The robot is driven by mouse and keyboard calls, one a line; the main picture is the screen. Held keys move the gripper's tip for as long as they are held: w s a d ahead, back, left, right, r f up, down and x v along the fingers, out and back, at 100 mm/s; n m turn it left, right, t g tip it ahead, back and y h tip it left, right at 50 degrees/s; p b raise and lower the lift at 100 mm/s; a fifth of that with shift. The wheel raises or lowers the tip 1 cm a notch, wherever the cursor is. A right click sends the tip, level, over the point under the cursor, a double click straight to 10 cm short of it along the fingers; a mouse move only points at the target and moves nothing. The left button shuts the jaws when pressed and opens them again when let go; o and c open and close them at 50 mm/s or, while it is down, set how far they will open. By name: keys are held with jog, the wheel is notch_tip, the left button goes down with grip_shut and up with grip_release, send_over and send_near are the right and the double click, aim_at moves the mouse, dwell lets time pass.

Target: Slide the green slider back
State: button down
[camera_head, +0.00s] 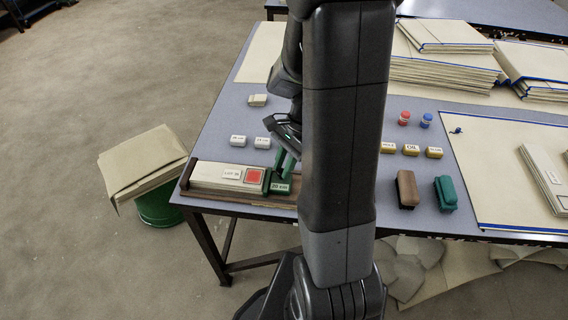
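The green slider (279,187) sits on a long wooden-based fixture (283,200) at the table's near left edge. It has a small label that seems to read "20 cm". My arm hides the fixture's right end. Contact and finger opening are too small to tell.
Small labelled blocks (238,141) lie behind the fixture. Right of my arm are brown (407,189) and green (446,193) blocks, red and blue jars (404,118) and stacked cloths (445,70). A green bin (160,208) with cloth on it stands left on the floor.

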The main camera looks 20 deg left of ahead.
jog(key=d, duration=0.3)
jog(key=w+d+p, duration=0.1)
jog(key=d, duration=0.2)
jog(key=w+d+p, duration=0.1)
jog(key=d, duration=0.3)
jog(key=shift+w, duration=0.25)
jog(key=c, duration=1.3)
grip_release()
jog(key=shift+d, duration=0.2)
jog(key=shift+o, duration=0.2)
jog(key=p+v, duration=0.2)
jog(key=v, duration=1.1)
jog(key=shift+r, duration=0.35)
jog(key=shift+w+d, duration=0.1)
jog(key=shift+w, duration=0.05)
